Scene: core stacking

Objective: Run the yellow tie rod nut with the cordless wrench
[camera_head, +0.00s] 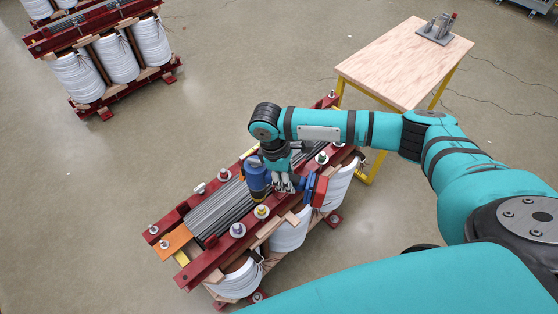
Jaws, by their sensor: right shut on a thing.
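The cordless wrench (257,177) is blue with a red block (320,190) at its right end. My right gripper (284,183) is shut on the wrench above the near transformer core. I cannot tell whether the head touches anything. The gripper's fingers are partly hidden by the wrench and the arm. My left gripper is not in view.
Other pale tie rod nuts (237,230) stand along the red beams. White coils (290,232) hang below the front beam. A wooden-topped table (395,65) with a grey fixture (437,30) stands behind right. A second core (110,60) stands at back left; open floor lies between.

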